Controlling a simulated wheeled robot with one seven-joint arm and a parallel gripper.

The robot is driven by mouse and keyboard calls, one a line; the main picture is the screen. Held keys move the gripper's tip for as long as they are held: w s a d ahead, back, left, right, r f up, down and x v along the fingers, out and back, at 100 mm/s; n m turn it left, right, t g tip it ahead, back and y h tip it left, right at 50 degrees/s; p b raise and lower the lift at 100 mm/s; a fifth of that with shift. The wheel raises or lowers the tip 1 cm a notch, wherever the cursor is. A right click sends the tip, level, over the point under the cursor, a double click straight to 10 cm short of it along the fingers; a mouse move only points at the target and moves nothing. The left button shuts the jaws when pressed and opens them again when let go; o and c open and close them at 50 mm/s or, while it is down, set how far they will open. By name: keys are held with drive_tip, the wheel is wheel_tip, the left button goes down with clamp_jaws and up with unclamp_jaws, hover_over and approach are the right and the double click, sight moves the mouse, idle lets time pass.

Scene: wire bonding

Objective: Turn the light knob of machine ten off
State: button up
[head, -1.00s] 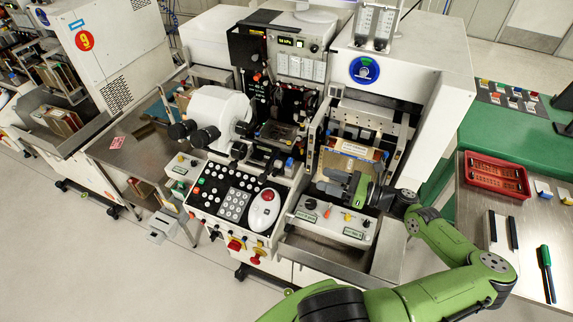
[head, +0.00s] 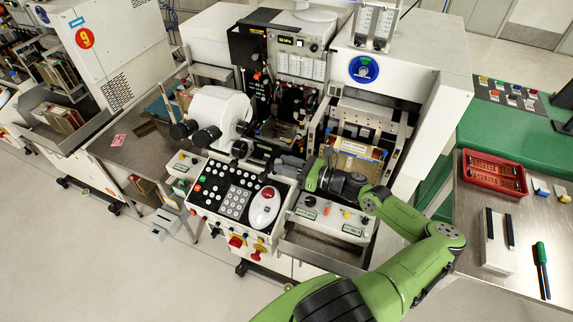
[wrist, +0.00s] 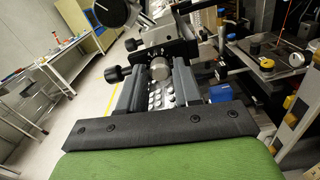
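The machine in the middle of the head view (head: 425,85) is a white bonder with a microscope, a keypad and several knobs; no number ten is readable on it. Its right front panel (head: 328,214) carries a black knob (head: 310,201) and small yellow and red knobs. A left panel has further small knobs (head: 182,156). Which one is the light knob I cannot tell. My gripper (head: 280,165) points left above the keypad's upper right part, behind the trackball. In the wrist view its fingers (wrist: 158,72) are apart, with grey keypad buttons between them and nothing held.
The white microscope body (head: 218,112) with black eyepieces stands just left of my gripper; its black side knob (wrist: 113,74) is close ahead in the wrist view. A red tray (head: 494,172) lies on the right table. Machine nine (head: 115,50) stands at left.

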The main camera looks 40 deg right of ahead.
clamp_jaws()
drive_tip(key=shift+n, duration=0.3)
drive_tip(key=n+b, duration=2.7)
drive_tip(key=n, duration=0.7)
drive_tip(key=shift+f, duration=0.15)
drive_tip(key=shift+n, duration=0.3)
